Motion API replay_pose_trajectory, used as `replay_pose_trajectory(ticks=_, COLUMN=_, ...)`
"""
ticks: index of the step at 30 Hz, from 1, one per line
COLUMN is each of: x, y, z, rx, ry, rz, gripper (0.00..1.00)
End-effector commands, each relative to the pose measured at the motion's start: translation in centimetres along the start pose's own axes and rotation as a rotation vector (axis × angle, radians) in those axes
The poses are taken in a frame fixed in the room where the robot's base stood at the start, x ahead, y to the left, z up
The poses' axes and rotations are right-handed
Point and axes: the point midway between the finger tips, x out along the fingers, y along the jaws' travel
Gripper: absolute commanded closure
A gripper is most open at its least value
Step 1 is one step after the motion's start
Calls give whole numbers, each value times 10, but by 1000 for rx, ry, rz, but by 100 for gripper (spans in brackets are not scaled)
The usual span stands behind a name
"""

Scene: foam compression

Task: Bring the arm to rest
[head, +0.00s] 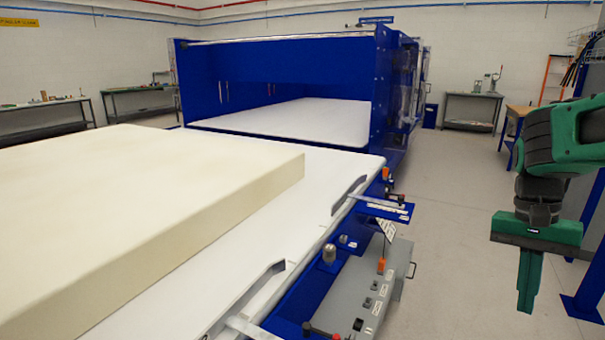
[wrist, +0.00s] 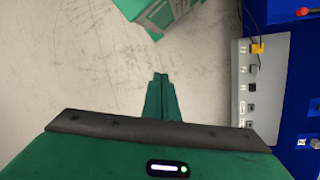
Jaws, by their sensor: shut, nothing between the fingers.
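My arm (head: 565,135) hangs at the right of the head view, bent down from the upper right. My gripper (head: 527,300) points down over the open floor, to the right of the blue machine and apart from it. Its green fingers are together and hold nothing. In the wrist view the shut fingers (wrist: 160,78) stand out over the bare floor, touching nothing.
A thick cream foam block (head: 130,190) lies on the machine's white table (head: 345,165). A grey control box (head: 375,290) sticks out from its side and also shows in the wrist view (wrist: 258,95). The concrete floor (head: 450,200) between machine and arm is clear.

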Motion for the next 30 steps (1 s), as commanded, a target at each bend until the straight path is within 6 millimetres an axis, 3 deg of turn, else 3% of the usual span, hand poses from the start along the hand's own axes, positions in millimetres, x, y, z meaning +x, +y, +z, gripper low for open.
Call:
replay_pose_trajectory(ticks=3, x=18, y=35, z=18, rx=-71, ry=20, rz=-62, gripper=100)
replay_pose_trajectory(ticks=10, x=53, y=74, z=56, rx=-206, ry=85, rz=-151, gripper=100)
replay_pose_trajectory(ticks=18, x=72, y=86, z=76, rx=-275, ry=130, rz=-189, gripper=100)
replay_pose_trajectory(ticks=30, x=72, y=86, z=76, rx=-277, ry=130, rz=-189, gripper=100)
